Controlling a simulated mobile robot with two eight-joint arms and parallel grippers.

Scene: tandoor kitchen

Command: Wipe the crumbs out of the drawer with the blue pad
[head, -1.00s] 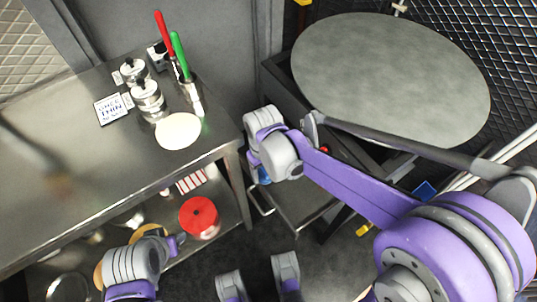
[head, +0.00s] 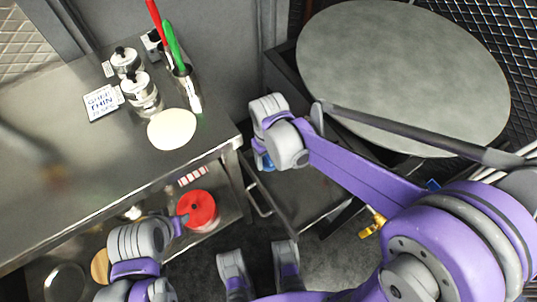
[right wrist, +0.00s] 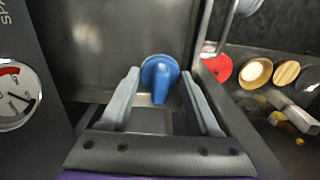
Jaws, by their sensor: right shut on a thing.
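The open metal drawer (head: 312,192) is pulled out below the round grey top in the head view. Its bare floor also shows in the right wrist view (right wrist: 115,45). My right gripper (right wrist: 160,76) is shut on the blue pad (right wrist: 160,68), whose rounded handle sits between the fingers. In the head view only a bit of the blue pad (head: 264,163) shows under my right wrist, at the drawer's left side. I cannot make out any crumbs. My left gripper (head: 180,225) is beside the red round container; its fingers are too small to judge.
A steel table (head: 60,160) on the left holds canisters (head: 140,92), a white disc (head: 172,129) and a cup with red and green handles. The red container (head: 198,210) stands on its lower shelf. The drawer's handle (head: 258,198) faces the table leg. A gauge (right wrist: 18,95) shows beside the drawer.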

